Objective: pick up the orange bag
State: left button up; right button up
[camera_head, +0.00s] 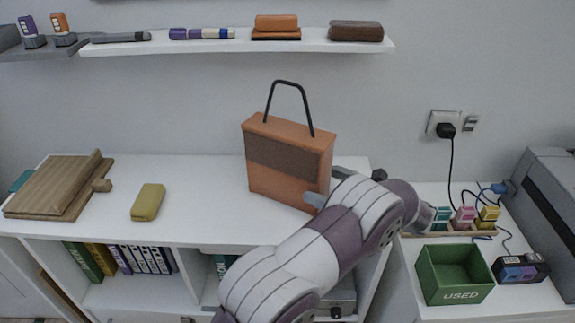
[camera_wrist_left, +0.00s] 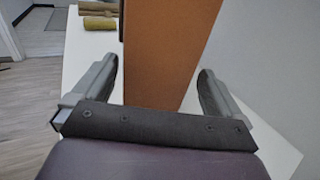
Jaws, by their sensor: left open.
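The orange bag (camera_head: 290,162) stands upright on the white desk top, with a brown band across its front and a black handle standing up. My left gripper (camera_head: 325,185) is at the bag's right side, low down, with its fingers open. In the left wrist view the bag's narrow orange side (camera_wrist_left: 165,50) rises between the two spread fingers of my left gripper (camera_wrist_left: 157,78). A gap shows on each side, so the fingers do not look closed on it. The lower right of the bag is partly hidden by the gripper. My right gripper is not in view.
A yellow-green case (camera_head: 148,202) and a wooden board (camera_head: 62,187) lie left of the bag. A wall shelf (camera_head: 230,46) hangs behind and above. A green box (camera_head: 455,275) marked USED stands on the lower right surface.

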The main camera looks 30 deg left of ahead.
aim_at(306, 181)
pick_arm(q)
jog(key=a, duration=0.5)
jog(key=shift+s+f, duration=0.25)
jog(key=shift+s, duration=0.05)
jog(key=shift+d, duration=0.1)
jog(key=c, duration=1.4)
